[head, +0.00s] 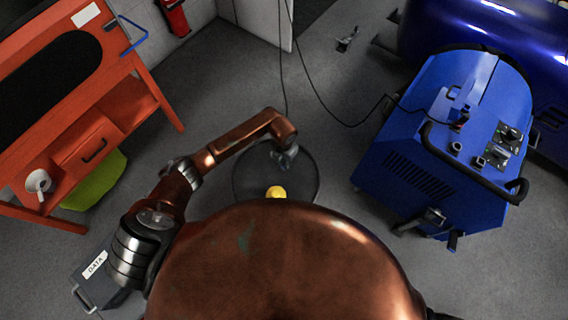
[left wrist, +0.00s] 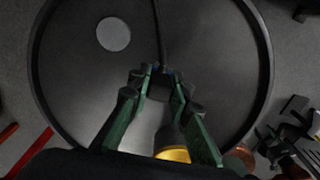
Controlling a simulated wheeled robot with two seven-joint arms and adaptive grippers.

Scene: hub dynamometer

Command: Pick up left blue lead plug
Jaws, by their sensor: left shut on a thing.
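My left gripper (head: 286,155) is over a dark round tray (head: 242,183), with its arm reaching in from the left. In the left wrist view its green fingers (left wrist: 160,78) are shut on a small dark bluish plug (left wrist: 167,71), mostly hidden between the fingertips. A thin black lead (left wrist: 158,35) runs away from the plug. In the head view this lead (head: 281,70) comes down from the top to my gripper. My right gripper is not in view.
A yellow-topped item (head: 276,191) stands at the tray, near my gripper. A second black cable (head: 325,110) runs to the blue machine (head: 430,130) at right. An orange bench (head: 150,85) stands left, with a grey DATA case (head: 92,273) below it. Grey floor lies between.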

